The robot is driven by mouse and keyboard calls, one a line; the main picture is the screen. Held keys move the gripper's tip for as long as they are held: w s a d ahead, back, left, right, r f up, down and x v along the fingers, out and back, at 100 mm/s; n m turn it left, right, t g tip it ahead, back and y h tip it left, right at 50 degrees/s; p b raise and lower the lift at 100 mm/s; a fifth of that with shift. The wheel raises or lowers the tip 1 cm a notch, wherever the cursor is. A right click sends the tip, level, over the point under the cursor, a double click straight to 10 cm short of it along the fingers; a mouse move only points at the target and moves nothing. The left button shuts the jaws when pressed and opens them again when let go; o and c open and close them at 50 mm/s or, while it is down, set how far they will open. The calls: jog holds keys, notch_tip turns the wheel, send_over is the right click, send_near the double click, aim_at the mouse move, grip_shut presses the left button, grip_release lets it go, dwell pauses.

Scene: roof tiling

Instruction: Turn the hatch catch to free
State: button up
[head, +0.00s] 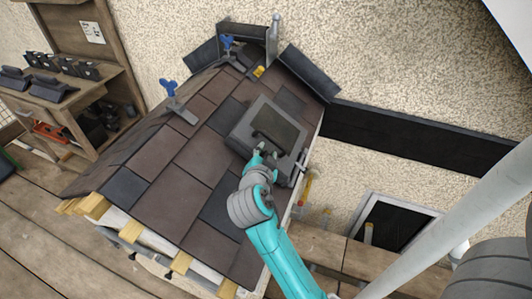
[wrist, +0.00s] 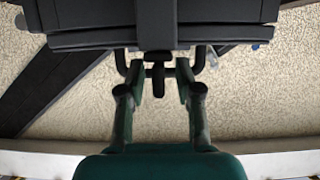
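The dark grey roof hatch (head: 283,122) is set in the right side of the tiled roof and looks closed. In the wrist view, the hatch edge (wrist: 90,38) runs across the top. A small dark catch (wrist: 157,72) hangs from the middle of this edge. My gripper (head: 262,148) is at the lower edge of the hatch. In the wrist view, my gripper (wrist: 159,86) is open, with one finger on each side of the catch and gaps showing between. The catch is too small to make out in the head view.
Blue-handled clamps (head: 170,90) stand on the roof's left slope and near the ridge. A wooden bench (head: 75,105) with dark tiles stands at the left. A pale diagonal pole (head: 460,215) crosses the right side.

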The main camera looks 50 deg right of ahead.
jog(key=shift+w+d+f, duration=0.1)
jog(key=shift+d, duration=0.05)
grip_shut()
